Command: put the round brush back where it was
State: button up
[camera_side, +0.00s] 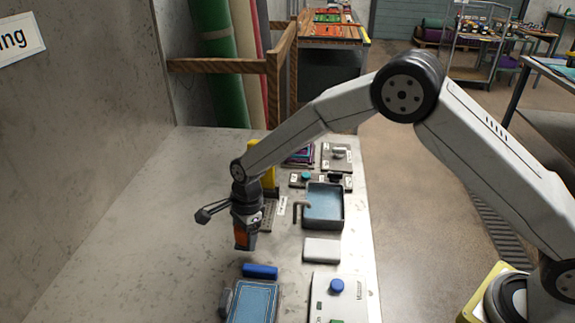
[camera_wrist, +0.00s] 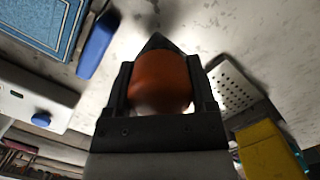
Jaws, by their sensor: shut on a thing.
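My gripper (camera_side: 244,229) is shut on an orange, rounded thing, apparently the round brush (camera_side: 242,240). It points down above the grey bench, near the middle of the side view. The orange thing also fills the space between the two dark jaws in the wrist view (camera_wrist: 160,82). Its bristles and underside are hidden. A perforated grey plate (camera_side: 268,214) lies behind and to the right of my gripper in the side view. It also shows to the right in the wrist view (camera_wrist: 232,86).
A blue block (camera_side: 260,271) lies in front of my gripper, beside a blue rug piece (camera_side: 254,303). A white block (camera_side: 321,250), a basin (camera_side: 342,212) with a tap and a panel with a blue knob (camera_side: 337,286) stand to the right. The bench's left side is clear.

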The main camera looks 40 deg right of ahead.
aim_at(244, 244)
jog(key=shift+w+f, duration=0.15)
jog(key=shift+f, duration=1.55)
jog(key=shift+f, duration=0.1)
jog(key=o, duration=1.1)
jog(key=r, duration=0.4)
jog(key=d+r, duration=0.1)
jog(key=r, duration=0.7)
jog(key=shift+d, duration=0.4)
